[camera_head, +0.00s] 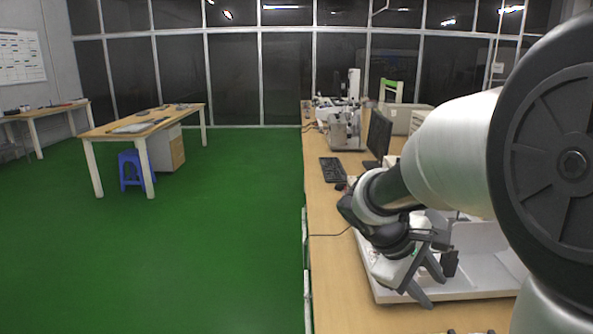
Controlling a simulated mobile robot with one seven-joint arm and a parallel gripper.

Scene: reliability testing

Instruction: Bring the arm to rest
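My arm reaches in from the right edge of the head view and bends down over the wooden workbench (335,262). My gripper (434,281) is at its end, above the front part of a white device base (480,250) on the bench. The two dark fingers stand apart with a gap between them. I see nothing held in the gap. Whether the fingertips touch the white base cannot be told. My arm hides part of the bench and the device.
A keyboard (332,169), a monitor (379,134) and a grey instrument (345,130) stand farther along the bench. The green floor (210,250) at the left is clear. A second table (150,119) with a blue stool (136,170) stands at the back left.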

